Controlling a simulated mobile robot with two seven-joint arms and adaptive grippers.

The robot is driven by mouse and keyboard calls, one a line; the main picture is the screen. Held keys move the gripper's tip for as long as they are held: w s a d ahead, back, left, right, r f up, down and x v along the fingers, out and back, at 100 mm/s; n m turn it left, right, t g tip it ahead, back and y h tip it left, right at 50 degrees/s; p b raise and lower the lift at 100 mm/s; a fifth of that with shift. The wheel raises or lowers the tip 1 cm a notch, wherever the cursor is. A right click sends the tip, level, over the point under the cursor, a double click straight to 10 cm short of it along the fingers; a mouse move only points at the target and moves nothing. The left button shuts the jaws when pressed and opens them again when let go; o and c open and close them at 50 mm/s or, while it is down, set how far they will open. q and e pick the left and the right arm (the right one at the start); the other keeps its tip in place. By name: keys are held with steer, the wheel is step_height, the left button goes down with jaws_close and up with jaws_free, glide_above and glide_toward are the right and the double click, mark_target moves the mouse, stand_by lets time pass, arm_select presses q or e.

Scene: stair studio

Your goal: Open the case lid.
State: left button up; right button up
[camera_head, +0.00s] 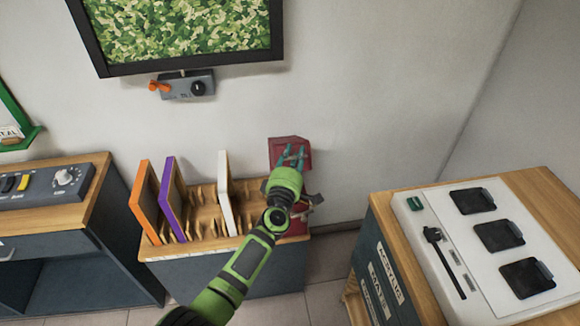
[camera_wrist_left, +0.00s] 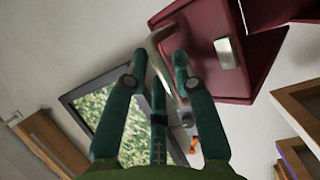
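The dark red case stands against the wall beside the wooden rack; in the head view its upper panel (camera_head: 279,146) and a lower red part (camera_head: 297,226) show around my gripper. In the left wrist view the red case (camera_wrist_left: 205,78) has a silver latch (camera_wrist_left: 226,53) and a pale curved handle (camera_wrist_left: 160,37). My left gripper (camera_head: 293,152) is in front of the upper panel. Its teal fingers (camera_wrist_left: 160,58) stand apart with the handle between or just beyond their tips; I cannot tell whether they touch it. My arm hides the case's middle. My right gripper is out of view.
The rack (camera_head: 205,190) holds orange, purple and white panels close left of my arm. A framed green picture (camera_head: 185,25) and a grey switch box (camera_head: 190,84) hang above. A wooden-topped cabinet (camera_head: 385,215) with a white device stands right. Floor shows between rack and cabinet.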

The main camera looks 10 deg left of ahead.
arm_select(q)
steer(key=s+a, duration=0.1)
steer(key=s, duration=1)
steer(key=shift+s+f, duration=0.2)
steer(key=shift+s, duration=0.2)
